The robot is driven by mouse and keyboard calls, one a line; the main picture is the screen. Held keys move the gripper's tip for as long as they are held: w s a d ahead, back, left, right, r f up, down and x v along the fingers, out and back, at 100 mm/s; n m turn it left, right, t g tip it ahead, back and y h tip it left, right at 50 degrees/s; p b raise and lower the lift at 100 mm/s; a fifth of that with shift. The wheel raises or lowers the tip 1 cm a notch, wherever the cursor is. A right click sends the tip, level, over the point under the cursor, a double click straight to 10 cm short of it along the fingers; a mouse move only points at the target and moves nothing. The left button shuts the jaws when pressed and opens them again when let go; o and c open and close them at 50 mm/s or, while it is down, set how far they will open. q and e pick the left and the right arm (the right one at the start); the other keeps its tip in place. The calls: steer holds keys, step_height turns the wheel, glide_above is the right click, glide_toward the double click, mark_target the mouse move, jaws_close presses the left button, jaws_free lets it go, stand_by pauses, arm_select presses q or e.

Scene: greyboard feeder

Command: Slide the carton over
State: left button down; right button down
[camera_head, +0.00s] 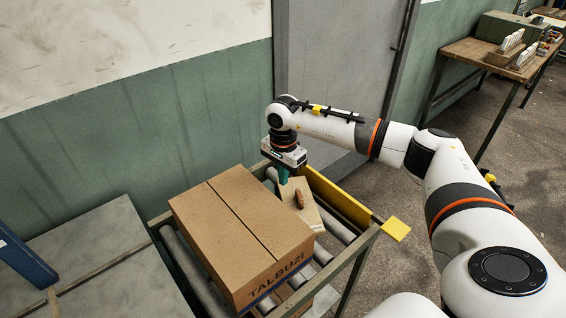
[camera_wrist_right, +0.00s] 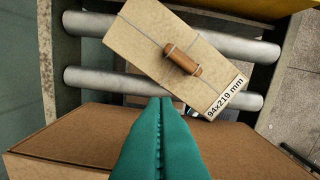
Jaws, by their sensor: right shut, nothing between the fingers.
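A large closed brown carton (camera_head: 240,230) marked TALBUZI sits on a roller conveyor (camera_head: 168,250). In the right wrist view the carton (camera_wrist_right: 50,150) fills the bottom. My right gripper (camera_head: 282,178) points down at the carton's far side, its teal fingers shut and empty. In the right wrist view its fingertips (camera_wrist_right: 166,100) show between the carton and a smaller board piece; whether they touch the carton I cannot tell. My left gripper is not in view.
The board piece (camera_head: 296,190) with a wooden handle (camera_head: 299,199) lies on the rollers beside the carton, labelled 94x219 mm in the right wrist view (camera_wrist_right: 150,35). A yellow rail (camera_head: 338,195) edges the far right. A grey table (camera_head: 100,270) stands left.

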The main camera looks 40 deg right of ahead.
mark_target(265, 194)
step_height(265, 194, down, 4)
steer(key=shift+d+r+p, duration=0.1)
steer(key=shift+d+p, duration=0.05)
steer(key=shift+p, duration=0.15)
steer(key=a+p, duration=0.1)
steer(key=a, duration=0.1)
steer(key=s+a, duration=0.1)
steer(key=a, duration=0.1)
steer(key=shift+p, duration=0.4)
steer(key=shift+s+a+b, duration=0.15)
steer(key=shift+a, duration=0.65)
steer(key=shift+s+a+b, duration=0.15)
steer(key=shift+a, duration=0.65)
steer(key=shift+d, duration=0.15)
